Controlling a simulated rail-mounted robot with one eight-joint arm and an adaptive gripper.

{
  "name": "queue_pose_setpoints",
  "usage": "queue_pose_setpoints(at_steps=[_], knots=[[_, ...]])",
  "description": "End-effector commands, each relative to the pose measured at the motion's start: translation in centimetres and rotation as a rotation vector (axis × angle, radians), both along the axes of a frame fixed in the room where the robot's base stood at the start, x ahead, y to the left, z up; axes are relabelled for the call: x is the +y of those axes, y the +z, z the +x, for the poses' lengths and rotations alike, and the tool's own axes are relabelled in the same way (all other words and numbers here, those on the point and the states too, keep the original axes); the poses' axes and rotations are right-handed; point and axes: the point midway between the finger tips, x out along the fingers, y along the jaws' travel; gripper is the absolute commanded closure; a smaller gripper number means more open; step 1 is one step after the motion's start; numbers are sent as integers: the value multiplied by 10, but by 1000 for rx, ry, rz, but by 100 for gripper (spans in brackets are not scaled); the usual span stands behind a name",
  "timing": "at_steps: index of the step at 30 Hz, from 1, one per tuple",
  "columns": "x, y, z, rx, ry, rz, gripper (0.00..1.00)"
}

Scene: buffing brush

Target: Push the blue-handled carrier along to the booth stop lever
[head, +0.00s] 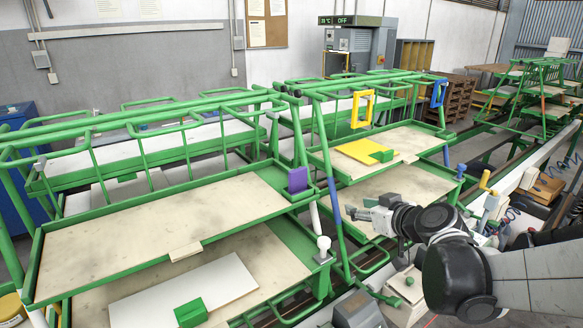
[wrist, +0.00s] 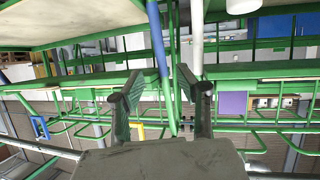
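A green post with a blue sleeve (head: 333,195) stands at the right end of the near green carrier (head: 110,218). I cannot tell which carrier it belongs to. The far green carrier (head: 420,152) has a blue frame (head: 438,93) on its upper right. My gripper (head: 360,213) is just right of the blue sleeve, pointing left. In the wrist view my gripper (wrist: 168,88) is open, and the blue sleeve (wrist: 157,45) and its green post show between and beyond the fingers. I see no clear contact. A yellow-handled lever (head: 485,180) stands to the right; I cannot tell whether it is the stop lever.
A white-knobbed lever (head: 323,243) stands below the near carrier's right end. A purple plate (head: 298,180) is on that carrier. A yellow frame (head: 362,108) stands on the far carrier. A grey booth cabinet (head: 350,45) with an OFF display is behind. Green rails crowd the space around my gripper.

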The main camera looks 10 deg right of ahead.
Motion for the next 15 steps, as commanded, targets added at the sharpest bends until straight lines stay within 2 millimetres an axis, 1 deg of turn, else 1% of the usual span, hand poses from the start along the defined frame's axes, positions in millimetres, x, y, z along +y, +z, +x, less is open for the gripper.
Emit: queue_pose_setpoints(at_steps=[5,8,15], knots=[[0,-1,7,-9,-1,-2,66],[2,-5,15,-8,1,-3,66],[10,-17,42,-8,1,-2,66]])
